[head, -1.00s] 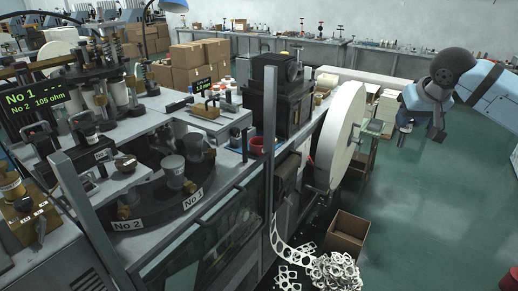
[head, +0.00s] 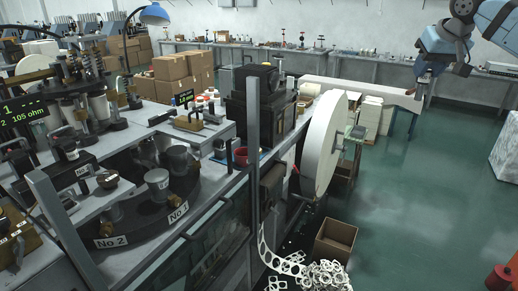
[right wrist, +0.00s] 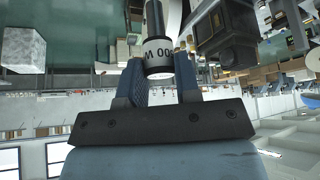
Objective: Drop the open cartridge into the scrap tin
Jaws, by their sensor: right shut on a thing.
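My right gripper (head: 421,88) is at the upper right of the head view, over the floor and well away from the machine. In the right wrist view its two fingers (right wrist: 160,87) are shut on a dark cylinder, the cartridge (right wrist: 157,48), with a white label reading "M 00" and a pale end toward the camera. The rest of the label is hidden. A small red tin (head: 241,156) stands on the bench beside a blue tray. A red round object (head: 502,278) is on the floor at the lower right. I cannot tell which is the scrap tin. My left gripper is out of view.
The forming machine has a dark turntable (head: 150,213) marked No 1 and No 2, and a large white reel (head: 325,145). A cardboard box (head: 335,241) and a pile of punched scrap (head: 322,275) are on the floor. The green floor (head: 430,200) at right is mostly clear.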

